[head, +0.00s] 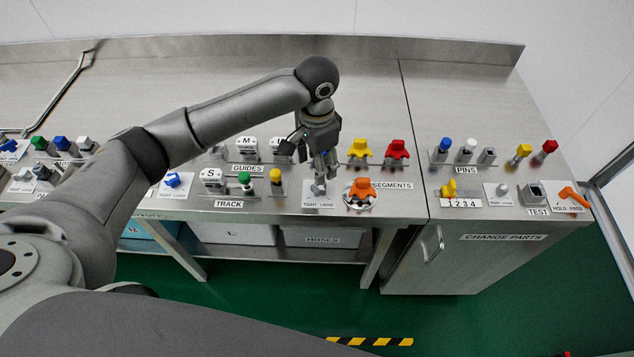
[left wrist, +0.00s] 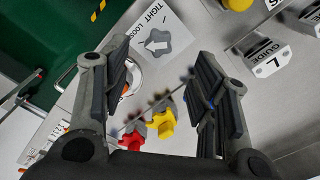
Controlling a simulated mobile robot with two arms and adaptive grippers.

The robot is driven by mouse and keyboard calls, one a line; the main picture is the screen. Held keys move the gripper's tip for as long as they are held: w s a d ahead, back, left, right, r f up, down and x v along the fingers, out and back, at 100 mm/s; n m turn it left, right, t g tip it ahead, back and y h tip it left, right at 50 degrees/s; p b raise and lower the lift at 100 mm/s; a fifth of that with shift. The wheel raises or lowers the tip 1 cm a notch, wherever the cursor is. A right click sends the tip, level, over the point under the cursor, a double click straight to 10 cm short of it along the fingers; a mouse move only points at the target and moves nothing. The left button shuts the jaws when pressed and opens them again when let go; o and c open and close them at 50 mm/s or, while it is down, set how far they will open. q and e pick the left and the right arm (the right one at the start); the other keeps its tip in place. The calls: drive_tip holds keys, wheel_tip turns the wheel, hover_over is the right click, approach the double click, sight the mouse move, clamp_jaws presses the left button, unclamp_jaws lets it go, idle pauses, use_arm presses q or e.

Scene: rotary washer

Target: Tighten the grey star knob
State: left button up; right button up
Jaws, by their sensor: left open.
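The grey star knob (left wrist: 157,42) sits on a white plate lettered TIGHT and LOOSE. In the left wrist view its white arrow points left, toward the lettering. In the left wrist view my left gripper (left wrist: 167,55) is open, one finger on each side of the picture. The knob shows beyond and between the fingertips, and I see no contact. My right gripper is in neither view.
An orange knob (head: 362,190) on a round base stands just right of the plate. Yellow (head: 359,149) and red (head: 397,149) segments stand behind it. A yellow knob (head: 276,175) and green knob (head: 245,180) stand to the left.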

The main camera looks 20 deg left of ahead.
sight(319, 190)
use_arm(q)
wheel_tip(319, 190, down, 9)
drive_tip(key=shift+f+p, duration=0.1)
drive_tip(key=shift+p, duration=0.6)
drive_tip(key=shift+c, duration=0.4)
drive_tip(key=c, duration=0.9)
